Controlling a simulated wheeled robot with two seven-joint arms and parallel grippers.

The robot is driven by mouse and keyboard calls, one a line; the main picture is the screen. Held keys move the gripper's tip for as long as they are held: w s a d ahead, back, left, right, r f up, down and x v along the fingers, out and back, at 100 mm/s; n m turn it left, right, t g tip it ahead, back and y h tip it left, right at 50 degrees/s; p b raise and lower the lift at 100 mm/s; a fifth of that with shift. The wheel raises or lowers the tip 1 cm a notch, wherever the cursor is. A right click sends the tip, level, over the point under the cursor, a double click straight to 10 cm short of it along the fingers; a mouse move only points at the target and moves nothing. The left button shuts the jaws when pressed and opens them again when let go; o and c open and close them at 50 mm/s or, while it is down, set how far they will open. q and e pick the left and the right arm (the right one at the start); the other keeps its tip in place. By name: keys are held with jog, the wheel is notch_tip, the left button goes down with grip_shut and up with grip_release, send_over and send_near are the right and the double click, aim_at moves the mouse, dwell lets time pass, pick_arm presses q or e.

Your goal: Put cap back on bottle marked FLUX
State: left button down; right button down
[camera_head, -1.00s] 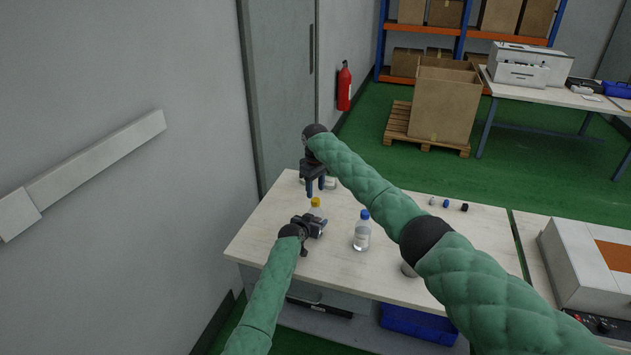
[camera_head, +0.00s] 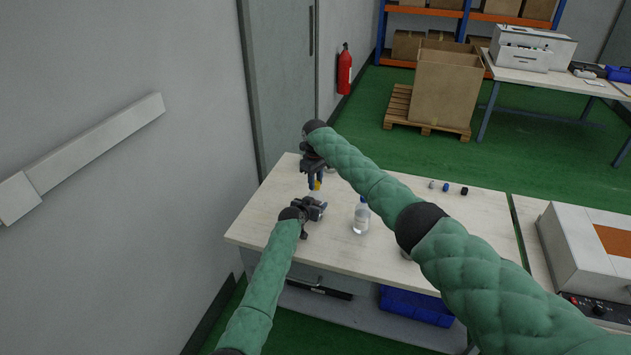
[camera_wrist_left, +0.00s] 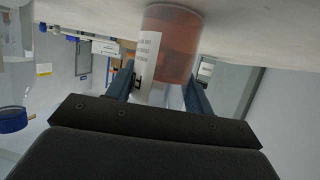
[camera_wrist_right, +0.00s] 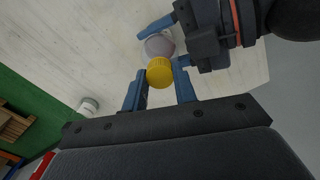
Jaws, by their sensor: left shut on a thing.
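A bottle with orange-brown contents and a white label (camera_wrist_left: 168,45) stands between the fingers of my left gripper (camera_wrist_left: 158,90), which is shut on it at the table. In the head view the left gripper (camera_head: 318,208) and right gripper (camera_head: 315,183) are close together and mostly hide the bottle.
A clear bottle with a blue cap (camera_head: 361,217) stands to the right of the grippers. Several small items, including a blue cap (camera_head: 445,187) and a black cap (camera_head: 464,191), lie near the table's back edge. A grey machine (camera_head: 590,245) is at the right. The wall is left.

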jog(key=c, duration=1)
grip_release()
jog(key=shift+c, duration=0.2)
notch_tip(320, 180, up, 12)
jog(key=shift+w, duration=0.1)
pick_arm(q)
jog(key=c, duration=0.5)
grip_release()
